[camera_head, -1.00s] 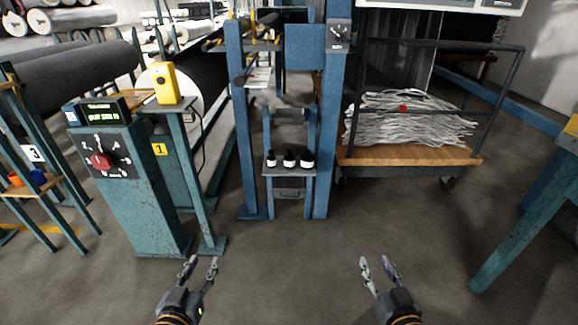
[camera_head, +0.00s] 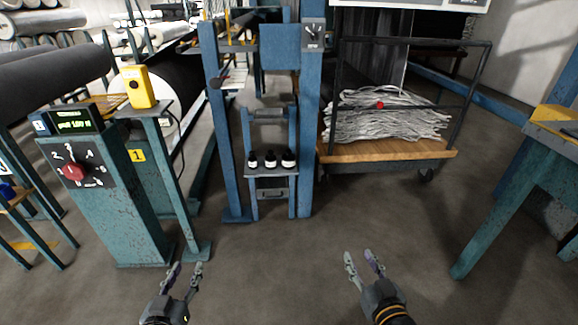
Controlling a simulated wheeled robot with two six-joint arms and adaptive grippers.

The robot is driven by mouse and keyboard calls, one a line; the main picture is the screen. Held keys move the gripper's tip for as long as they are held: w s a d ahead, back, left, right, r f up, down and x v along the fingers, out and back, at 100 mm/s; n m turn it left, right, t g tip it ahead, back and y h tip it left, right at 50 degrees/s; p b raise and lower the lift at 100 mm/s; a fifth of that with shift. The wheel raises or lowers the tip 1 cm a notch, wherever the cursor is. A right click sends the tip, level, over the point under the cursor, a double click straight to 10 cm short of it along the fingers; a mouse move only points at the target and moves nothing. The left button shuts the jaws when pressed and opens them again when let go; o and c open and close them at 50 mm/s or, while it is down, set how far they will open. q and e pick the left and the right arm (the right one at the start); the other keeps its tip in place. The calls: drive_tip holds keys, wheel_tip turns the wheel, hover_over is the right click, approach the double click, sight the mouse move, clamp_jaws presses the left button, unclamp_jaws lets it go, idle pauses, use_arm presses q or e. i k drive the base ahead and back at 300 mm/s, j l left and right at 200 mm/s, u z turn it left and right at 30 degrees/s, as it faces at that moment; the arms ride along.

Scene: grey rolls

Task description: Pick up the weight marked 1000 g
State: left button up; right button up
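Three small black weights with pale labels stand in a row on a small shelf (camera_head: 262,172) between blue posts: a left one (camera_head: 253,160), a middle one (camera_head: 270,159) and a right one (camera_head: 288,159). The markings are too small to read, so I cannot tell which is 1000 g. My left gripper (camera_head: 185,267) is open and empty, low in the view, left of and nearer than the shelf. My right gripper (camera_head: 361,256) is open and empty, low and to the right. Both are well apart from the weights.
A teal control box (camera_head: 95,190) with a red knob and a yellow device (camera_head: 139,87) stand at left. A cart (camera_head: 385,151) with grey strands is right of the blue frame (camera_head: 306,130). A teal table (camera_head: 500,195) stands at far right. Floor ahead is clear.

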sight(270, 160)
drive_tip(key=i+l+u, duration=0.1)
drive_tip(key=i+u, duration=0.25)
drive_tip(key=i+l+u, duration=0.2)
drive_tip(key=i+u, duration=0.15)
drive_tip(key=i, duration=0.2)
drive_tip(key=i+l+u, duration=0.35)
drive_tip(key=i, duration=0.1)
